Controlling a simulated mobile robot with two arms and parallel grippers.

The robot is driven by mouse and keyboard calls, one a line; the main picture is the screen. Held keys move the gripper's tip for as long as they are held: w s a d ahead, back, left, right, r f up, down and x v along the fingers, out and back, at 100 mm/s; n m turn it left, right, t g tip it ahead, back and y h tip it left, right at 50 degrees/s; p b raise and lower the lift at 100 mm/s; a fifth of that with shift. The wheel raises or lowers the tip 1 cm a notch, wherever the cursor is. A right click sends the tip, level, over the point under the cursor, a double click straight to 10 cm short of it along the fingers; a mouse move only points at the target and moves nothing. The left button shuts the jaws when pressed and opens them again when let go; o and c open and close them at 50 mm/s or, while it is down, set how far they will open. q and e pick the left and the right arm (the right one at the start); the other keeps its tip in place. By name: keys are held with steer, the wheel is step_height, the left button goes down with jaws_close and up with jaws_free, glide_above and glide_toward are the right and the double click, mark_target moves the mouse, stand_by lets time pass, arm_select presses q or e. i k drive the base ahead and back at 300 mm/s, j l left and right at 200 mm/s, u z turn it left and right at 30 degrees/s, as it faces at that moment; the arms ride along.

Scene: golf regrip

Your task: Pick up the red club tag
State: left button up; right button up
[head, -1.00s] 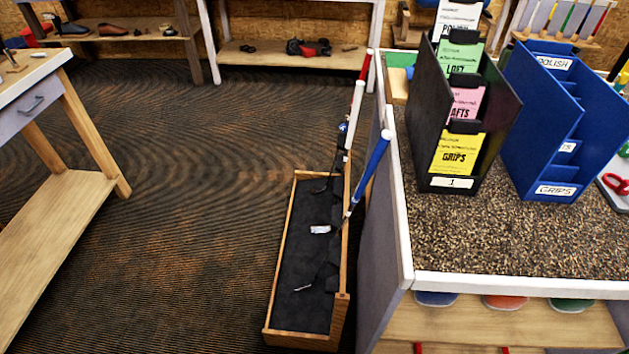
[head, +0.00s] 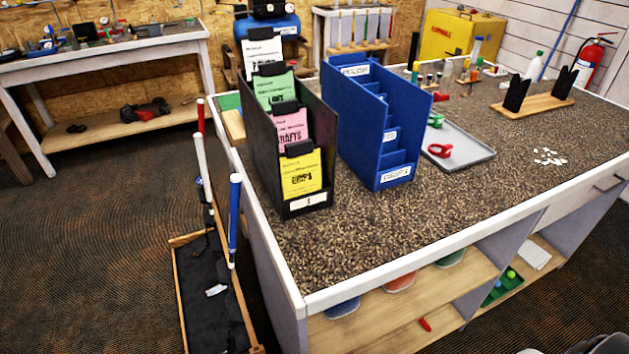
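I cannot make out a red club tag for certain. A small red object (head: 425,325) lies on the wooden shelf under the speckled-top bench; it is too small to identify. A red clamp-like item (head: 440,150) lies in the grey tray (head: 468,162) on the bench.
The speckled bench top (head: 400,220) has clear room in front. A black card holder (head: 309,205) and a blue sorter (head: 398,174) stand on it. A wooden box (head: 181,300) with upright red, white and blue-gripped clubs stands left of the bench. White pieces (head: 547,157) lie at right.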

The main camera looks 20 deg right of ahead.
mark_target(447, 148)
steer(key=z, duration=0.5)
steer(key=k+z, duration=0.15)
steer(key=z, duration=0.3)
steer(key=k+z, duration=0.1)
steer(key=z, duration=0.4)
